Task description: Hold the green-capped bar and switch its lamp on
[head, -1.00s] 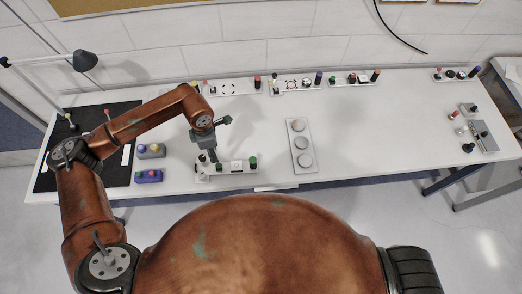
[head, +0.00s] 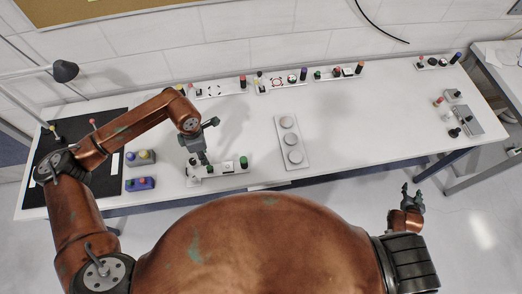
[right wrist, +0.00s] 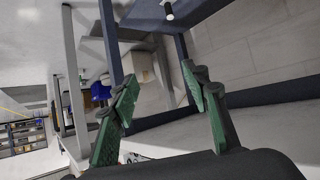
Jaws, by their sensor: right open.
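The white bar (head: 217,178) with a green cap (head: 243,162) at its right end lies at the table's front edge, left of centre. It carries a pale square element near its middle and a dark part at its left. My left gripper (head: 203,158) points down at the bar's left part, close to or touching it; its fingers are too small to tell open from shut. Whether the lamp is lit cannot be told. My right gripper (head: 412,190) is open and empty, off the table's front right; its spread green fingers show in the right wrist view (right wrist: 160,78).
Similar bars (head: 222,91) with coloured caps line the table's back. A grey plate (head: 305,150) with three round discs lies right of the bar. Yellow-button (head: 140,157) and blue (head: 140,184) boxes stand left. The table's right-centre is clear.

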